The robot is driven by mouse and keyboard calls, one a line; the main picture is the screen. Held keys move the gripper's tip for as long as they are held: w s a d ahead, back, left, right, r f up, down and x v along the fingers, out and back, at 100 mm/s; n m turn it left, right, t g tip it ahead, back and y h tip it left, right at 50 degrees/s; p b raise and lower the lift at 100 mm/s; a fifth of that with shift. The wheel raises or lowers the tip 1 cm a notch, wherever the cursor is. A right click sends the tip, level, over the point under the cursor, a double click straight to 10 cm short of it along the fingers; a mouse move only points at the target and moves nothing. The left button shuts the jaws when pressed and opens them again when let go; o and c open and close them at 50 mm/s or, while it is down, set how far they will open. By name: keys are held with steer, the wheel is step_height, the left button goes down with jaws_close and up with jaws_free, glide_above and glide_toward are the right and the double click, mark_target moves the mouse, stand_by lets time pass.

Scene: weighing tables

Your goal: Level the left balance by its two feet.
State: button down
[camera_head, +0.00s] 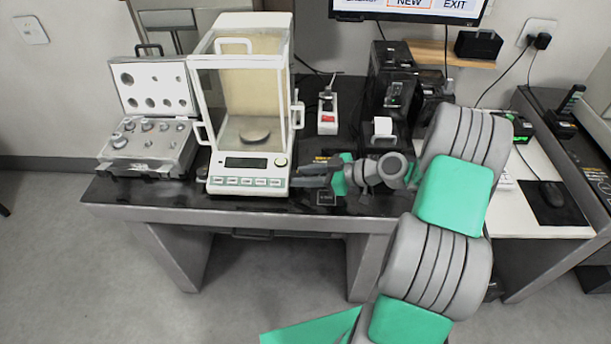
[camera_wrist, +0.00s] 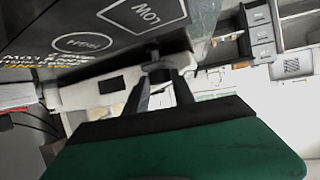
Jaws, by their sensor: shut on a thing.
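The left balance (camera_head: 225,187) stands on the dark weighing table, with a glass draft shield, a round pan inside and a front display with a row of buttons. My gripper (camera_head: 299,178) is low at its front right corner, reaching in from the right. In the wrist view my gripper (camera_wrist: 161,82) has its two grey fingers shut on a small dark foot (camera_wrist: 158,67). The foot's lower part is partly hidden by the fingers.
An open case of weights (camera_head: 150,148) stands left of the balance. A power strip (camera_head: 328,115), a small printer (camera_head: 383,135) and dark boxes stand behind my arm. A dark panel marked LOW and HIGH (camera_wrist: 110,30) is close above my fingers in the wrist view.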

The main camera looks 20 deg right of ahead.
steer(key=shift+s+a+m+t+h+b, duration=0.1)
steer(key=shift+s+m+t+h+b, duration=0.1)
steer(key=shift+m+t+h, duration=0.5)
steer(key=shift+s+a+m+t+h+b, duration=0.15)
steer(key=shift+m+t+h, duration=0.25)
steer(key=shift+m+t, duration=0.45)
steer(key=shift+w, duration=0.1)
steer(key=c, duration=1.1)
jaws_free()
steer(key=shift+o, duration=0.2)
